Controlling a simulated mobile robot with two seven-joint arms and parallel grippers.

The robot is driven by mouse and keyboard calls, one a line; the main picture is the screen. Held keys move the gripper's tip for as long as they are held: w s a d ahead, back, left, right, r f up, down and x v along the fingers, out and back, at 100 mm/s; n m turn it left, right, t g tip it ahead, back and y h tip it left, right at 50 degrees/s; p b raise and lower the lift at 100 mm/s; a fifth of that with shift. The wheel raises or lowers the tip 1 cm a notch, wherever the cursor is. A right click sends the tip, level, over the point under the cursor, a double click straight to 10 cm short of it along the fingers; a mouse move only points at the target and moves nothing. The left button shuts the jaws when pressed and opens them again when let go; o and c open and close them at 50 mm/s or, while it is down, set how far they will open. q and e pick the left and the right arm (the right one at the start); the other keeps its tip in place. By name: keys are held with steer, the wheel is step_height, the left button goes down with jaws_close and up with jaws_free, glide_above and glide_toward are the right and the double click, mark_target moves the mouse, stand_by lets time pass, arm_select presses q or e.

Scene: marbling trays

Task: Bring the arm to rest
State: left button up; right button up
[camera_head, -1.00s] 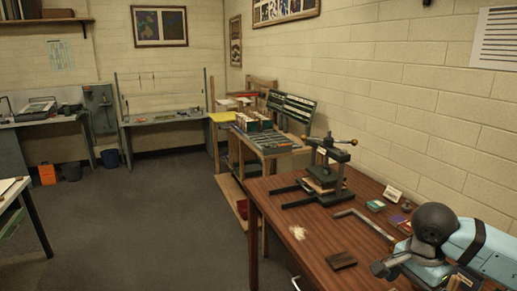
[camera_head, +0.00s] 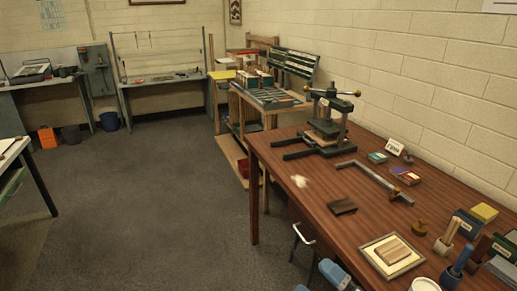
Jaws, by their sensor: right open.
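My right arm is low at the bottom edge of the camera_head view, in front of the table's near edge. Only small light-blue parts of it show, and my right gripper (camera_head: 334,274) is at this end, cut off by the frame. It is open, with nothing seen between its fingers. It is beside and apart from the things on the table. My left gripper is not in view.
The brown wooden table (camera_head: 290,152) bears a dark press (camera_head: 325,130), an angled metal bar (camera_head: 375,180), a dark block (camera_head: 342,206), a framed tray (camera_head: 370,262) and several pots and boxes at right. Grey floor (camera_head: 150,210) lies open at left.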

steer(key=s+d+f+m+g+h+b, duration=0.1)
steer(key=s+d+f+m+g+h, duration=0.1)
steer(key=s+f+m+h, duration=0.45)
steer(key=s+d+f+m+g+h+b, duration=0.1)
steer(key=s+d+f+m+h, duration=0.15)
steer(key=f+m, duration=0.75)
steer(key=s+d+f+m+g+h+b, duration=0.1)
steer(key=s+d+f+m+g+h, duration=0.3)
steer(key=f, duration=0.7)
arm_select(q)
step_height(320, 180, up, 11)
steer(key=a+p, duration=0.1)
steer(key=p, duration=1.6)
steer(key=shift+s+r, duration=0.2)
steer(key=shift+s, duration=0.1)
arm_select(e)
step_height(320, 180, up, 15)
steer(key=t, duration=0.2)
steer(key=shift+s+a+t+y, duration=0.2)
steer(key=shift+s+t+y, duration=0.1)
steer(key=shift+s+y, duration=0.1)
